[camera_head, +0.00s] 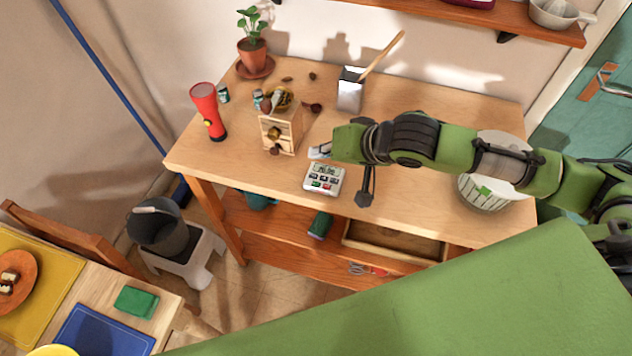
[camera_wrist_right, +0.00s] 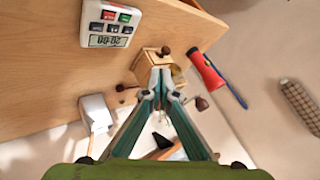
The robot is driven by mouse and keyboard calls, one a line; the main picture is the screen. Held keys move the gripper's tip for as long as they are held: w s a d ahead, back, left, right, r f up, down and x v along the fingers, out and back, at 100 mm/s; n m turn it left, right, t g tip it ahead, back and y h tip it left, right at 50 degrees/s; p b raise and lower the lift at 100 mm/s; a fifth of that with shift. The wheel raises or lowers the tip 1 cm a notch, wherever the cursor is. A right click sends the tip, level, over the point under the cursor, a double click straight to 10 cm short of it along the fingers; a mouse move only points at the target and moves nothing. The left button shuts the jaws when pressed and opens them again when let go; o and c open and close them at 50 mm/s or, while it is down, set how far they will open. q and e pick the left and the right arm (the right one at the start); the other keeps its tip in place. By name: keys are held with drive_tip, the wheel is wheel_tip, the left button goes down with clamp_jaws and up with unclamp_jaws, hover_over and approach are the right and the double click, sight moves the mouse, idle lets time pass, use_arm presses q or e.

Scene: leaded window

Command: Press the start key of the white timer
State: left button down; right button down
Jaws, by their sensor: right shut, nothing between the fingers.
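The white timer (camera_head: 323,180) lies on the wooden workbench near its front edge, with a grey display, several dark keys, and a green and a red key. It also shows upside down at the top left of the right wrist view (camera_wrist_right: 110,22). My right gripper (camera_head: 317,152) is shut and empty, just behind the timer and apart from it as far as I can tell. In the right wrist view its fingers (camera_wrist_right: 162,82) meet and point toward the wooden grinder, with the timer off to one side. Key labels are too small to read. My left gripper is not in view.
The wooden grinder (camera_head: 283,130) stands left of my right gripper, with a red flashlight (camera_head: 207,110) beyond it. A metal container (camera_head: 350,92) stands behind my arm. A white striped bowl (camera_head: 484,192) is at the right. The bench (camera_head: 410,205) is bare right of the timer.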

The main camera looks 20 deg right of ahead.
drive_tip(key=b, duration=0.7)
hover_over(319, 184)
wheel_tip(319, 184, down, 6)
drive_tip(key=shift+f, duration=0.1)
drive_tip(key=shift+f+b, duration=0.55)
drive_tip(key=shift+f, duration=0.6)
drive_tip(key=shift+f, duration=0.2)
drive_tip(key=shift+f, duration=0.25)
drive_tip(key=shift+f, duration=0.3)
idle(0.5)
drive_tip(key=shift+r+p, duration=0.75)
drive_tip(key=shift+p, duration=0.4)
